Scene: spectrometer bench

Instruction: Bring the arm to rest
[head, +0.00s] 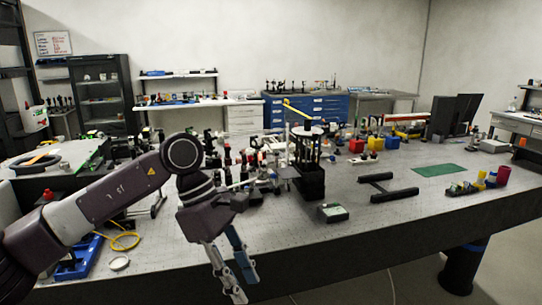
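My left arm comes in from the left over the bench. Its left gripper (242,287) hangs in front of the bench's near edge with its fingers pointing down. The fingers, one pale and one blue, stand apart with nothing seen between them, so it looks open and empty. My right gripper is not in view. The optical bench (340,240) spreads out behind the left gripper.
A black post assembly (309,165) stands mid-bench beside crowded optics. A small grey box (332,212), a black H-shaped frame (387,188) and a green board (440,170) lie to the right. A blue tray (78,258) and yellow cable (124,241) lie left. The front-right bench top is fairly clear.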

